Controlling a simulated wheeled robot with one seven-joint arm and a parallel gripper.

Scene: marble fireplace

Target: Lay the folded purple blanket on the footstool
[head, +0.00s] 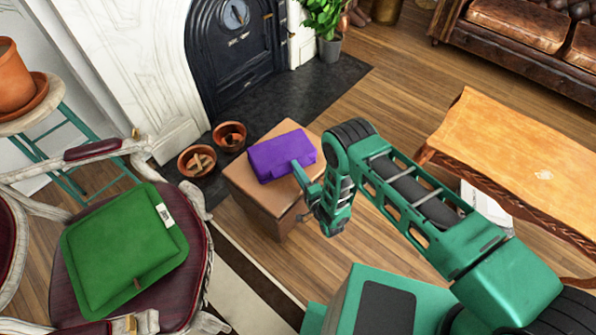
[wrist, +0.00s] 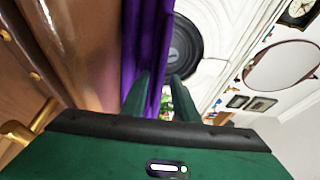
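The folded purple blanket (head: 282,156) lies flat on top of a brown box-like stand (head: 264,205) in front of the fireplace. I cannot tell whether this stand is the footstool; no other clear footstool shows. My gripper (head: 304,180) is at the blanket's right front edge. In the wrist view my gripper's two fingers (wrist: 162,92) stand apart, with part of the purple blanket (wrist: 150,40) seen behind and between them. The gap is not closed on the cloth. Whether the fingers touch the blanket cannot be told.
A chair with a green cushion (head: 122,250) stands at the left. Two terracotta pots (head: 197,160) sit left of the stand. A wooden table (head: 520,150) is at the right, with a leather sofa (head: 515,25) behind.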

